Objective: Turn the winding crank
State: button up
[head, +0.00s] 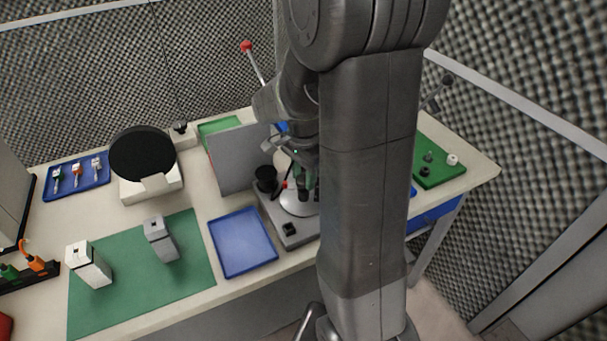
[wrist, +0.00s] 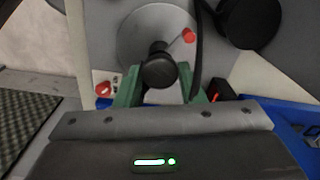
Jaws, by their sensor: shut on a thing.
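The winding crank's round grey disc (head: 297,205) sits on a grey base plate (head: 272,222) at the table's front middle, partly hidden by my arm. The crank's black handle (wrist: 158,70) stands out toward the camera between the green fingers. My gripper (wrist: 158,86) is shut on this handle. In the head view my gripper (head: 304,183) is over the disc, mostly hidden behind my arm.
A black cylinder (head: 267,178) and a grey upright panel (head: 233,160) stand close left of the crank. A blue tray (head: 242,243) lies in front left. A green tray (head: 438,160) is at the right. A lever with a red ball (head: 246,46) rises behind.

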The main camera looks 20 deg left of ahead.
jog(key=shift+m, duration=8.2)
jog(key=shift+m, duration=0.8)
jog(key=o, duration=1)
